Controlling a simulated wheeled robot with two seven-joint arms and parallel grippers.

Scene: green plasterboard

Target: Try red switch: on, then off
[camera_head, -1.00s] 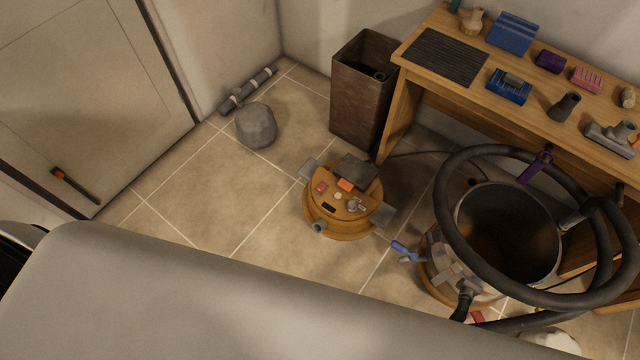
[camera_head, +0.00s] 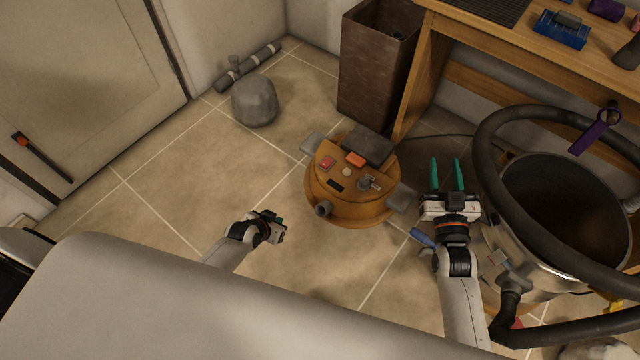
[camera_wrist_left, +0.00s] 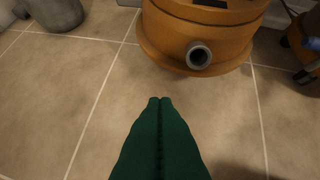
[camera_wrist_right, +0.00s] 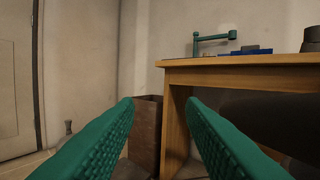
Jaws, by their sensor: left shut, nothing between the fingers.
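The round orange-brown machine head (camera_head: 345,215) sits on the tiled floor in the middle of the head view. Its top carries a red switch (camera_head: 327,163) at the left and an orange-red one (camera_head: 355,159) near the back. Whether either is on or off is too small to tell. In the left wrist view the side of the machine head (camera_wrist_left: 170,48) shows, with its round port, but not the switches. My left gripper (camera_head: 276,218) is shut and empty, left of the head and apart from it. My right gripper (camera_head: 447,172) is open and empty, to the head's right.
A large drum (camera_head: 575,250) with a thick black hose (camera_head: 490,150) stands at the right, close to my right arm. A brown bin (camera_head: 370,85) and wooden bench (camera_head: 480,38) stand behind. A grey rounded lump (camera_head: 255,102) lies back left. Floor at left is clear.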

